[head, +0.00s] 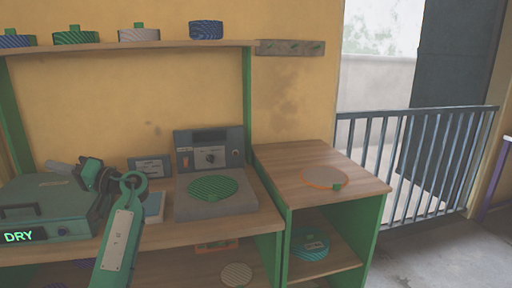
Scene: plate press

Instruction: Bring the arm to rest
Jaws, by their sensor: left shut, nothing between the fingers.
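My left arm rises from the bottom of the head view and bends at the wrist. My left gripper (55,166) points left over the back of a dark green box (50,192) with a handle and a lit "DRY" display. The gripper is shut and empty. I cannot tell how far above the box it is. My right gripper is not in view.
A grey press (250,199) with a control panel holds a green ribbed disc (213,187). A side cabinet (367,187) carries an orange-rimmed disc (323,178). A wall shelf (160,44) holds several round items. A railing (410,165) stands right; the floor (450,250) before it is clear.

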